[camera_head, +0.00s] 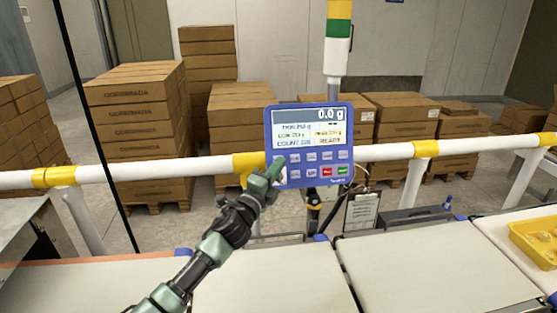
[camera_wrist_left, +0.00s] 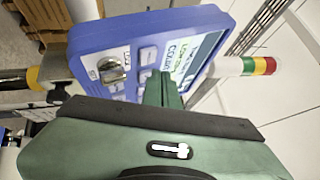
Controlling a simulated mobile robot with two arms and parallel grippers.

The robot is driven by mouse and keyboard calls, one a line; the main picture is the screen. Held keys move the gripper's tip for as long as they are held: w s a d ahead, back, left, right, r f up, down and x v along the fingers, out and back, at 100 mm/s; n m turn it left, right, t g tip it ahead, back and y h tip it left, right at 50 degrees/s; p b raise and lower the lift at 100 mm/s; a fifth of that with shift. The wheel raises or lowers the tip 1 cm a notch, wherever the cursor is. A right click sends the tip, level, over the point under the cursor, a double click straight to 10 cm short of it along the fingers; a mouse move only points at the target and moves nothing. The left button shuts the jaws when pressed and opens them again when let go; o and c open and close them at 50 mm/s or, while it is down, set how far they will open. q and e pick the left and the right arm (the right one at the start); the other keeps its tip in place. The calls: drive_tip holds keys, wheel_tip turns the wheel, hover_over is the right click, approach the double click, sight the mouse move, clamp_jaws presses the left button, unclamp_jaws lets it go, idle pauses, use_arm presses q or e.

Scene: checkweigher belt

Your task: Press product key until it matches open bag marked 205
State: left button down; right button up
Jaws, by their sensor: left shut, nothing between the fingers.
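The blue checkweigher panel (camera_head: 309,146) is mounted at the guard rail, with a lit display (camera_head: 312,127) above rows of keys. The display reads 0.0 g, with smaller lines below that are hard to read. My left gripper (camera_head: 276,168) is shut and empty at the panel's lower left, over the leftmost keys. In the left wrist view, its fingers (camera_wrist_left: 166,90) point at the panel face (camera_wrist_left: 135,65); I cannot tell whether they touch a key. The product key's label is not legible. I cannot make out a bag marked 205. My right gripper is not in view.
A white and yellow rail (camera_head: 385,152) crosses behind the belts. Pale belts (camera_head: 430,265) lie in front, mostly bare. A yellow tray (camera_head: 515,236) with yellowish contents sits at the far right. A clipboard (camera_head: 361,211) hangs below the panel. Stacked cartons (camera_head: 140,115) stand behind.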

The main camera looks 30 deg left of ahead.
use_arm(q)
drive_tip(key=s+d, duration=0.1)
drive_tip(key=s+r+p, duration=0.1)
drive_tip(key=s+d, duration=0.1)
drive_tip(key=shift+s+d+r+p, duration=0.15)
drive_tip(key=shift+s+d+p, duration=0.15)
drive_tip(key=shift+p, duration=0.1)
idle(1.5)
